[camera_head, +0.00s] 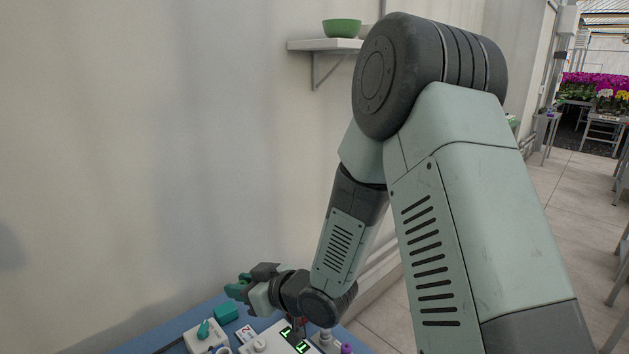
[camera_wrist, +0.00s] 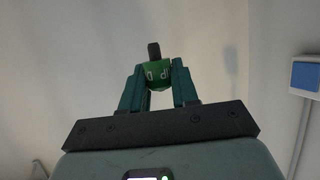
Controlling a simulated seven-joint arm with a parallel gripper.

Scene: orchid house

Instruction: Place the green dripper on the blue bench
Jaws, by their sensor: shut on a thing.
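My gripper (camera_head: 238,288) reaches left over the blue bench (camera_head: 122,346) in the head view. In the wrist view my gripper (camera_wrist: 158,82) is shut on the green dripper (camera_wrist: 158,74), a small rounded green thing with pale lettering and a dark stub on top. The dripper sits between the two teal fingers, with the wall behind it. In the head view the dripper is hard to tell from the fingers. The blue bench shows only in part at the bottom of the head view, and the gripper appears above it.
On the bench are a teal block (camera_head: 225,313), a white box with a teal piece (camera_head: 207,338) and a white panel with green displays (camera_head: 283,338). A wall shelf (camera_head: 312,45) carries a green bowl (camera_head: 341,28). My arm hides much of the right side.

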